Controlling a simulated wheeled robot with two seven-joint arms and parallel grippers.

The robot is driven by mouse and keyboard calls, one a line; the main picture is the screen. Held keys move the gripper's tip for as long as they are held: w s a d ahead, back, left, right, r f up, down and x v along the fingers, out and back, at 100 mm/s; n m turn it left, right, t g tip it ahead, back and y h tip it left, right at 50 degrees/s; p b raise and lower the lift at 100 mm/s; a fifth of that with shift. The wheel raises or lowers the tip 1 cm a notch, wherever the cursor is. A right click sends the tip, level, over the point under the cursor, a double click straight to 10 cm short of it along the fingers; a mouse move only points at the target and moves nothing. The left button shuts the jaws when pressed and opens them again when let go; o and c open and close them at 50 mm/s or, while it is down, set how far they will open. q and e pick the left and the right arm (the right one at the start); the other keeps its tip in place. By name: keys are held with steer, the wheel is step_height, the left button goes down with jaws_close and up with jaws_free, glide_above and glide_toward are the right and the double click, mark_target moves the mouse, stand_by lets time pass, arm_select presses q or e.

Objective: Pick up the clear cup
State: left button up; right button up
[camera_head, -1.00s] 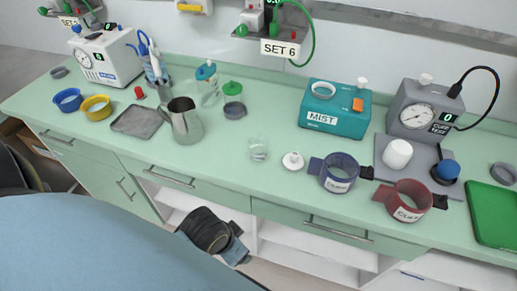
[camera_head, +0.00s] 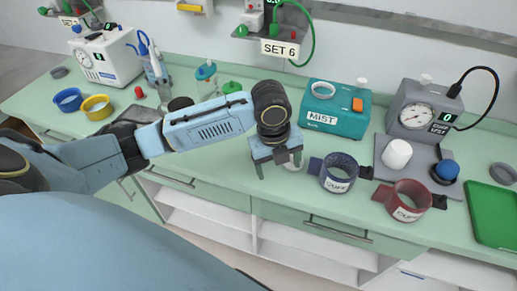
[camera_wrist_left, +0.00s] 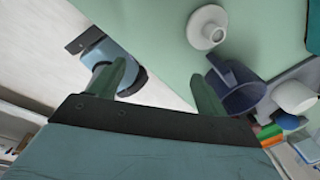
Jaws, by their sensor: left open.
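I cannot tell how far the fingertips are from the cup.
A small white knobbed piece (camera_wrist_left: 207,27) lies close beside the gripper. A blue cuff (camera_head: 339,174) and a red cuff (camera_head: 404,202) stand to the right. The teal MIST box (camera_head: 335,122) is behind. The counter's front edge runs just below the gripper.

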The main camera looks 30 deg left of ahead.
arm_select(q)
steer(key=w+a+r+m+g+y, duration=0.1)
steer(key=w+a+r+m, duration=0.35)
steer(key=a+r, duration=0.45)
steer(key=f, duration=0.6)
steer(key=w+a+f, duration=0.1)
steer(key=f, duration=0.2)
steer(key=shift+b, duration=0.35)
steer(key=shift+w+d+f, duration=0.1)
steer(key=shift+w+f, duration=0.05)
steer(key=shift+f, duration=1.15)
steer(key=shift+w+d+f, duration=0.1)
steer(key=shift+f, duration=1.2)
steer(key=c, duration=1.1)
